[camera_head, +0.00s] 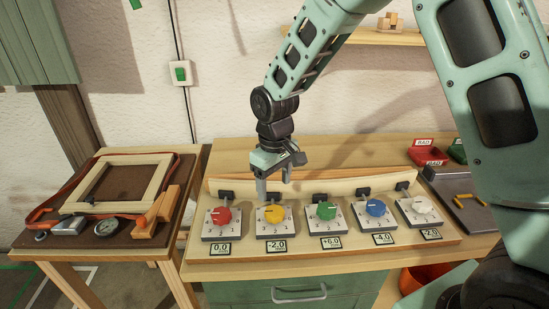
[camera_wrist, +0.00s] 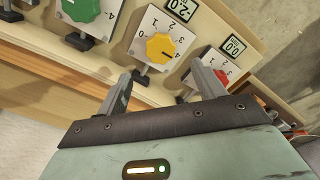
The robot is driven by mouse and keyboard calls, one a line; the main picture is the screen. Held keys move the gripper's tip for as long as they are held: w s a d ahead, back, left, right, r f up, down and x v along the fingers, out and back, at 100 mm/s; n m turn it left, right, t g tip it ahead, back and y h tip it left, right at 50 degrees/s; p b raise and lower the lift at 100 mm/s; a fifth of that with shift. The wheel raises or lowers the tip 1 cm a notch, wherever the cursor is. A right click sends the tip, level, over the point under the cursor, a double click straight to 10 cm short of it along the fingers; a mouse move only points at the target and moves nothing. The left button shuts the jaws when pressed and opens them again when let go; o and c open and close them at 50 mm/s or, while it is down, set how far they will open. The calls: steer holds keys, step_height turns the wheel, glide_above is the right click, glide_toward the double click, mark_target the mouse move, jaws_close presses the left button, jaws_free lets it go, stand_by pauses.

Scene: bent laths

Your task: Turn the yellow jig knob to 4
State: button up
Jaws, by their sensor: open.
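The yellow jig knob (camera_head: 274,213) is a scalloped knob on a white dial plate, second from the left in a row on the bench jig. The label below it reads -2.0. The yellow knob also shows in the wrist view (camera_wrist: 161,47), with numbers around it; I cannot tell surely which number its mark faces. My gripper (camera_head: 274,187) is open and empty, pointing down just above and behind the yellow knob, apart from it. In the wrist view its two fingers (camera_wrist: 164,82) stand spread below the knob in the picture.
A red knob (camera_head: 222,216) sits to the left; green (camera_head: 326,210), blue (camera_head: 375,207) and white (camera_head: 422,205) knobs sit to the right. A bent pale lath (camera_head: 310,188) runs behind them, with dark clamps. A side table (camera_head: 150,250) at left holds a frame.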

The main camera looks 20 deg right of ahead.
step_height(320, 180, up, 9)
steer(key=shift+f+b, duration=0.15)
steer(key=shift+b, duration=0.25)
steer(key=s+a+n, duration=0.1)
steer(key=s+a, duration=0.2)
steer(key=s, duration=1)
steer(key=s+a+f+n, duration=0.1)
steer(key=s+a, duration=0.2)
steer(key=s, duration=1.1)
steer(key=shift+a+n+y, duration=0.2)
steer(key=shift+n+y, duration=0.1)
